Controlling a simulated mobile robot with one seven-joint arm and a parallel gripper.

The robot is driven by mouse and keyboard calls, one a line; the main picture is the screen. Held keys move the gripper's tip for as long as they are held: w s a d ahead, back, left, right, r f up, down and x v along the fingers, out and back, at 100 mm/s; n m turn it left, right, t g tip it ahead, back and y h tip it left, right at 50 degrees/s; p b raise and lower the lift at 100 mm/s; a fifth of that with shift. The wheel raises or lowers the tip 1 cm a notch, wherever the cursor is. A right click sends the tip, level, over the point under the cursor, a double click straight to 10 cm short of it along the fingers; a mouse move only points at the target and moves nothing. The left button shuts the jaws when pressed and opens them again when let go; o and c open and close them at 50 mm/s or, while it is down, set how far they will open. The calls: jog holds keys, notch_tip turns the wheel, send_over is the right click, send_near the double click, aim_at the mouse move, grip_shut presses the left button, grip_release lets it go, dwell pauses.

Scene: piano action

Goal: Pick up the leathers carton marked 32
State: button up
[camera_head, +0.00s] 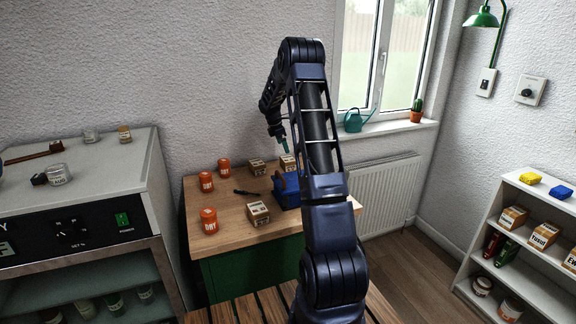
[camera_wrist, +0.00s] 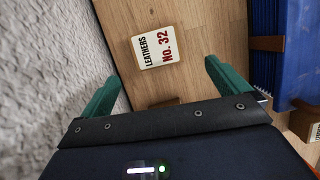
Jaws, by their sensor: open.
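The leathers carton marked 32 (camera_wrist: 155,48) lies ahead of the fingers in the wrist view. Its white face reads LEATHERS No. 32 in black and red. In the head view it seems to be the carton (camera_head: 287,162) at the back of the workbench, partly hidden by my arm; its number cannot be read there. My gripper (camera_wrist: 161,71) is open and empty, with green fingers apart. The carton sits beyond the fingertips, roughly between their lines, not touching them. In the head view my gripper (camera_head: 284,144) hangs above the back of the bench.
A blue object (camera_wrist: 291,50) stands right of the carton, with another carton (camera_wrist: 314,134) at the lower right edge. The textured wall (camera_wrist: 45,60) is close on the left. The workbench (camera_head: 228,230) also holds orange jars (camera_head: 209,220), a dark tool (camera_head: 246,192) and other cartons (camera_head: 258,213).

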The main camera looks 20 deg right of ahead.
aim_at(288, 159)
jog(key=shift+w+d+f, duration=0.25)
jog(key=shift+w+f, duration=0.1)
jog(key=shift+f, duration=0.35)
jog(key=x, duration=1)
jog(key=shift+d+f, duration=0.25)
jog(key=shift+d, duration=0.05)
jog(key=c, duration=1)
